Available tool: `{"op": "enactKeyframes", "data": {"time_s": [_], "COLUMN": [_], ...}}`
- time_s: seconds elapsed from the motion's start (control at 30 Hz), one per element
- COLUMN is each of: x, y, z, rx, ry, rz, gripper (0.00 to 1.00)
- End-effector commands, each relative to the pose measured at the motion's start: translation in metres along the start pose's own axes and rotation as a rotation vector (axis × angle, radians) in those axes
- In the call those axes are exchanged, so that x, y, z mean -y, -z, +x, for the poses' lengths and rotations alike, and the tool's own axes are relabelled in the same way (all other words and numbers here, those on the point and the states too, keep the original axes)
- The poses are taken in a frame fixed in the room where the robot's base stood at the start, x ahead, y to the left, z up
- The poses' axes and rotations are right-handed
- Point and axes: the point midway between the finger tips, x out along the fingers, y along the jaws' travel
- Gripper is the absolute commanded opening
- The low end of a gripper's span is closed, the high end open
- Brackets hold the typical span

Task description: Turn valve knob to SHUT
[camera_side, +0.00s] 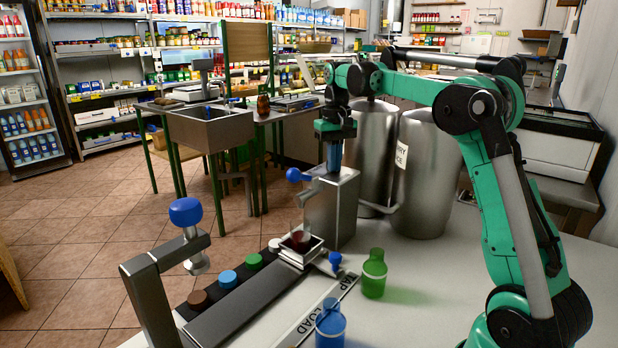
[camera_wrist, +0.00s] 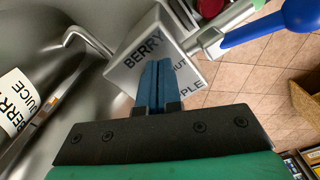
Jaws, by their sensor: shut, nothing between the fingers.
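A grey metal valve block (camera_side: 333,205) stands on the counter in the side view. In the wrist view its top (camera_wrist: 125,72) carries the words BERRY, partly hidden SHUT ("UT") and partly hidden APPLE ("PLE"). A blue ball-ended handle (camera_side: 294,174) sticks out from the block's left side above a grey spout; it is large at upper right in the wrist view (camera_wrist: 285,22). My gripper (camera_side: 334,168) points down over the block's top, its blue fingers shut together and empty. The fingers (camera_wrist: 155,85) hide the middle of the top, so I cannot see a knob or its setting there.
Two steel tanks (camera_side: 422,180) stand close behind the block. A small tray (camera_side: 300,250) sits below the spout. A blue-knobbed post (camera_side: 186,212) rises at left.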

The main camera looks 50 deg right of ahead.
Motion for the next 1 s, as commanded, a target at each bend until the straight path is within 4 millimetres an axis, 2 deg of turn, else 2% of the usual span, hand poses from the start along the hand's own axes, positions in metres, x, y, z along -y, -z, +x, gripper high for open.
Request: {"op": "enactKeyframes", "data": {"time_s": [0.5, 0.87, 1.0], "x": [0.0, -0.001, -0.017], "y": [0.0, 0.0, 0.002], "z": [-0.056, -0.06, -0.066], "rx": [0.002, 0.002, 0.002], "ry": [-0.001, -0.001, -0.001], "rz": [0.001, 0.001, 0.005], "gripper": [0.0, 0.0, 0.0]}}
